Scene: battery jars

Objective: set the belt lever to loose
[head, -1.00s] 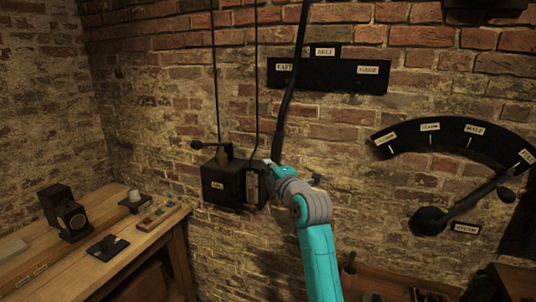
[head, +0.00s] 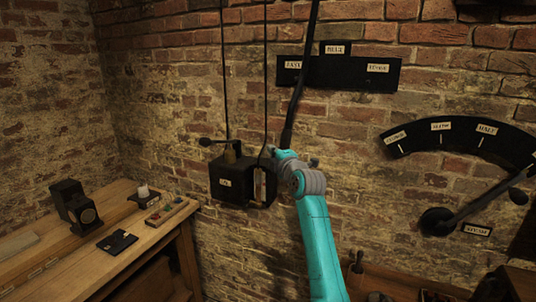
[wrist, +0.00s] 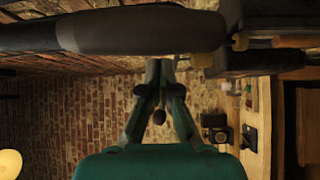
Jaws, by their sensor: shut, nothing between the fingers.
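The belt lever (head: 297,85) is a long black rod hanging down the brick wall, with a thicker handle at its lower end. It crosses the black belt plate (head: 335,74) just right of the left label, apart from the right label (head: 378,68); the small lettering is blurred. My gripper (head: 282,155) is just below the handle's lower end in the head view. In the wrist view my gripper (wrist: 159,68) has its fingers together and empty. The dark handle (wrist: 150,32) lies across the picture just beyond the fingertips; I cannot tell whether they touch.
A black wall box (head: 230,182) with a small side lever stands close left of my gripper. A curved black scale (head: 455,134) with its own lever (head: 470,208) is at right. A wooden bench (head: 150,235) with small items is at lower left.

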